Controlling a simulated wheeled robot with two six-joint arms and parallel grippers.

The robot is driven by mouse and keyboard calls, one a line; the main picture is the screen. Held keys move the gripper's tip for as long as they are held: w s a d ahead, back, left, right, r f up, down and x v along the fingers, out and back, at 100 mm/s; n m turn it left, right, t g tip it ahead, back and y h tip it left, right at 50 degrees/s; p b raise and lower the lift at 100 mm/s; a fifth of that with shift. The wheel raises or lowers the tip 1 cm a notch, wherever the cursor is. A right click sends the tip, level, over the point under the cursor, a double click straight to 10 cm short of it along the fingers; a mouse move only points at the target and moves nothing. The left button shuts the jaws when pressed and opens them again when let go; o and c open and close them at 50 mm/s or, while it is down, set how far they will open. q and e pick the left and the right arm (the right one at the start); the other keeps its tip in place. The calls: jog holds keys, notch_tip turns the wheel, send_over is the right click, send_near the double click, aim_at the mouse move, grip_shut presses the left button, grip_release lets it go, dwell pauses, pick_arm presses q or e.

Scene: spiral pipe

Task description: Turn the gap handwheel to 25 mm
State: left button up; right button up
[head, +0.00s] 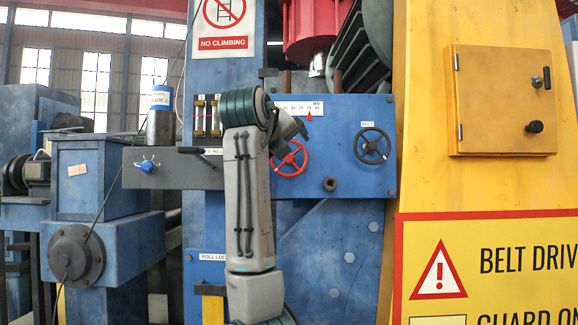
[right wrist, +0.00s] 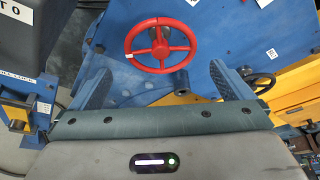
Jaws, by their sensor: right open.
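The red handwheel (head: 289,159) is on the blue panel, right of my right arm in the head view. Its upper rim lies close to my right gripper (head: 298,129), which is partly hidden by the arm. In the right wrist view the same red wheel (right wrist: 160,46) is ahead, beyond my open right gripper (right wrist: 161,78). The fingers stand apart on either side below the rim, holding nothing. A white scale (head: 300,108) with a red pointer (head: 309,116) is above the wheel; its numbers are too small to read surely. My left gripper is out of view.
A black handwheel (head: 372,146) labelled BELT is to the right on the same panel (head: 345,180). A short round stub (head: 330,184) sticks out between and below the wheels. A dark bar with a blue knob (head: 147,167) is at left. A yellow guard box (head: 500,100) is at right.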

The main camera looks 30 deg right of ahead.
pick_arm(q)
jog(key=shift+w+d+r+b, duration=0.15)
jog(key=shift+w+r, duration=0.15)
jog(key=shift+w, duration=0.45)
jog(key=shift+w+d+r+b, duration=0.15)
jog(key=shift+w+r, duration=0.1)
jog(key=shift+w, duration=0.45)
pick_arm(e)
jog(key=shift+v, duration=2.05)
jog(key=shift+d, duration=0.1)
